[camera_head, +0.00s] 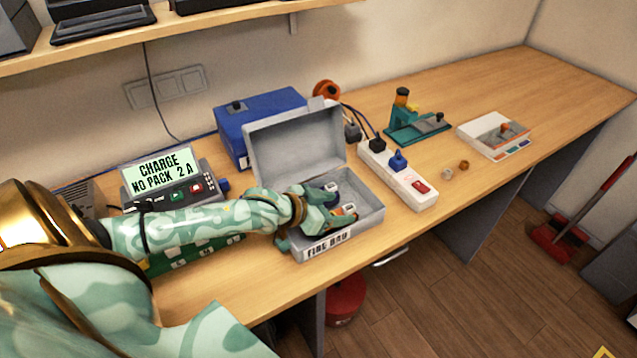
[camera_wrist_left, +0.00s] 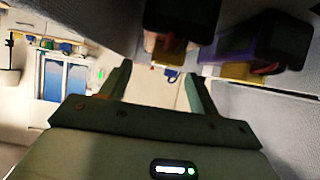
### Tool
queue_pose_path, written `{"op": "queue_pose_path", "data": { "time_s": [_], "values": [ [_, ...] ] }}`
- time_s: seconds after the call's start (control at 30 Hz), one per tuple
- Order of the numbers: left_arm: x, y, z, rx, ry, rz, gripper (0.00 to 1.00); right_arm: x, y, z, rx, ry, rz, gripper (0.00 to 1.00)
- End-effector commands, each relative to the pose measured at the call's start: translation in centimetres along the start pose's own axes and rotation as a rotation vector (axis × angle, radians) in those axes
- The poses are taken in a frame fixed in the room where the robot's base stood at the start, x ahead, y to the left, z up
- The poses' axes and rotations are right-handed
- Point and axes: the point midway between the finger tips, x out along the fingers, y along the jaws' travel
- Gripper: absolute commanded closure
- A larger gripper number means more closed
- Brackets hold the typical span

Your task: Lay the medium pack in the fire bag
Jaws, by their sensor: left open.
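The fire bag (camera_head: 325,243) is a grey open box with its lid raised, on the desk. My left gripper (camera_head: 337,206) reaches into it from the left, with its jaws open. Two packs are partly visible there, one dark blue (camera_head: 331,187) and one by the near finger with a white and orange end (camera_head: 349,210). The left wrist view shows the open fingers (camera_wrist_left: 158,82), a dark pack (camera_wrist_left: 182,18) just beyond them and a purple and black pack (camera_wrist_left: 262,38) to the right. I cannot tell which is the medium pack. My right gripper is not in view.
The charger (camera_head: 170,179) stands left of the bag, reading "CHARGE NO PACK 2 A". A blue box (camera_head: 232,125) is behind the bag. A power strip (camera_head: 405,183) lies close on its right. A teal stand (camera_head: 405,130) and a small tray (camera_head: 497,132) are farther right.

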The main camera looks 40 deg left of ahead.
Motion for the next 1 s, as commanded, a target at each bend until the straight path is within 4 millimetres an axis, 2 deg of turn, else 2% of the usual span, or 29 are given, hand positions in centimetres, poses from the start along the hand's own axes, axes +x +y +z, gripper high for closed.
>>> {"op": "queue_pose_path", "data": {
  "time_s": [0.03, 0.3, 0.5, 0.7, 1.0],
  "values": [
    [-0.5, 0.1, -0.8, 0.0, 0.005, 0.003, 0.37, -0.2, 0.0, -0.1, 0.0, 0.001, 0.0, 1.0],
    [-7.1, 0.1, -0.6, 0.001, -0.002, 0.002, 0.37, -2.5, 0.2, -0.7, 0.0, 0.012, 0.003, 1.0],
    [-10.6, 0.1, -0.6, -0.003, 0.0, 0.001, 0.37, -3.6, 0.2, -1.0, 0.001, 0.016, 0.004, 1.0],
    [-12.1, 0.0, -0.5, -0.001, 0.002, 0.001, 0.37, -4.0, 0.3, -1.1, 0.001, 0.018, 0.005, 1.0],
    [-12.2, 0.0, -0.5, 0.0, 0.003, 0.0, 0.37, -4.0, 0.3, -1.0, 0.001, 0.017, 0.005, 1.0]
  ]
}}
